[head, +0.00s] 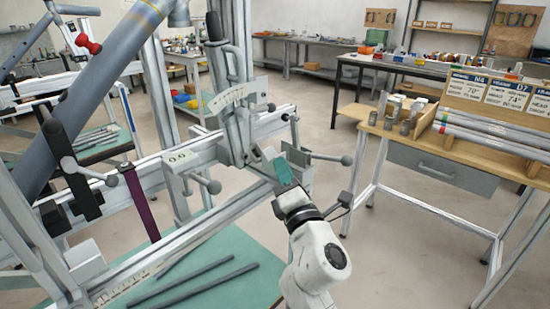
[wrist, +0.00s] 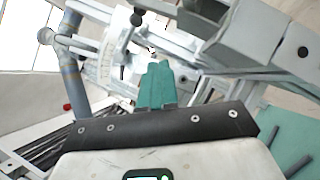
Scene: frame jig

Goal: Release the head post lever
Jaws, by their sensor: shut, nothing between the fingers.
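The jig's grey upright post (head: 228,85) stands in the middle of the head view, with a scale plate (head: 232,97) on it. Several ball-ended levers are near it: one (head: 212,186) at the lower left, one (head: 345,160) at the right, and a small knob (head: 271,107) higher up. I cannot tell which is the head post lever. My gripper (head: 285,171) has teal fingers, which are shut and empty, just in front of the rail's right end block. The fingers also show in the wrist view (wrist: 156,75), pointing towards the jig, with no lever between them.
A thick blue-grey tube (head: 95,85) slants across the left. Dark rods lie on the green bench top (head: 225,250) below the rail. A wooden bench (head: 470,160) with tubes and label cards stands at the right. The floor (head: 410,245) between is clear.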

